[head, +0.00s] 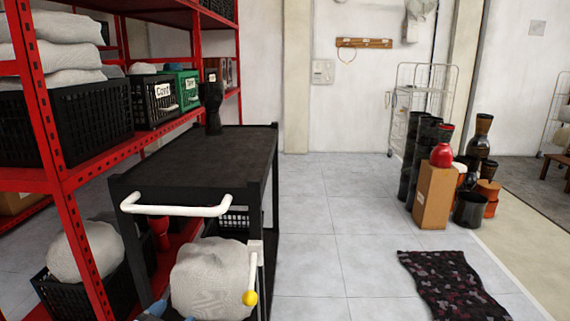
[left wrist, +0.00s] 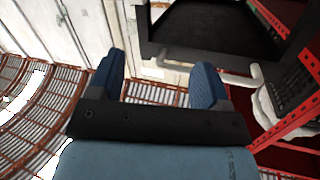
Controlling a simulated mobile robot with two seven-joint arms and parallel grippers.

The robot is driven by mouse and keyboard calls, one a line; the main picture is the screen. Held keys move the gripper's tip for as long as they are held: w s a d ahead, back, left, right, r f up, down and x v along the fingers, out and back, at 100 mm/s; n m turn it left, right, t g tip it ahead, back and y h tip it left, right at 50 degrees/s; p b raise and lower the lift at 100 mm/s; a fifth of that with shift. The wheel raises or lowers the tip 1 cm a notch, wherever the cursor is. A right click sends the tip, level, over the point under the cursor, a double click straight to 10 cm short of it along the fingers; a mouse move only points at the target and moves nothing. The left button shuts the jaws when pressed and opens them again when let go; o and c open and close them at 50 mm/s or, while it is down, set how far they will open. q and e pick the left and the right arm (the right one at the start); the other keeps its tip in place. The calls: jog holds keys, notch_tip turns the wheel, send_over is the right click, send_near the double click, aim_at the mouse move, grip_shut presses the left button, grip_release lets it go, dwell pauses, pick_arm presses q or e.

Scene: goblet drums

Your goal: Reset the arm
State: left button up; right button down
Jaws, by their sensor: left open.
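My left gripper (left wrist: 157,82) shows in the left wrist view with its two blue fingers wide apart and nothing between them. The black cart (left wrist: 205,30) lies beyond the fingers in that view. In the head view, small blue parts at the bottom edge, in front of the cart (head: 200,160), may be this gripper, but too little shows to be sure. A dark goblet drum (head: 212,108) stands upright at the far left corner of the cart top. My right gripper is in neither view.
A red shelf rack (head: 62,170) with crates and sacks runs along the left. A cardboard box (head: 434,197) with a red drum (head: 441,155) on top stands among several dark drums at right. A patterned mat (head: 452,283) lies on the floor. The middle floor is clear.

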pick_arm(q)
jog(key=s+d+r+n+h, duration=0.15)
jog(key=s+d+r, duration=0.25)
jog(key=s+d, duration=0.45)
jog(key=s+d+r+n+h, duration=0.15)
jog(key=s+d+r, duration=0.3)
jog(key=s, duration=0.75)
notch_tip(320, 180, up, 9)
jog(key=a+g+y+p, duration=0.1)
jog(key=a+y+p, duration=0.15)
jog(key=p, duration=2.15)
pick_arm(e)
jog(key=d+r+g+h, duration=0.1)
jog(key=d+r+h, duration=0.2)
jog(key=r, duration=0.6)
pick_arm(q)
jog(key=s+a+r+g+y+p, duration=0.1)
jog(key=s+a+g+p, duration=0.3)
jog(key=p, duration=1.3)
jog(key=shift+s+a+r+y, duration=0.3)
jog(key=shift+s+a+y, duration=0.25)
jog(key=shift+y, duration=0.2)
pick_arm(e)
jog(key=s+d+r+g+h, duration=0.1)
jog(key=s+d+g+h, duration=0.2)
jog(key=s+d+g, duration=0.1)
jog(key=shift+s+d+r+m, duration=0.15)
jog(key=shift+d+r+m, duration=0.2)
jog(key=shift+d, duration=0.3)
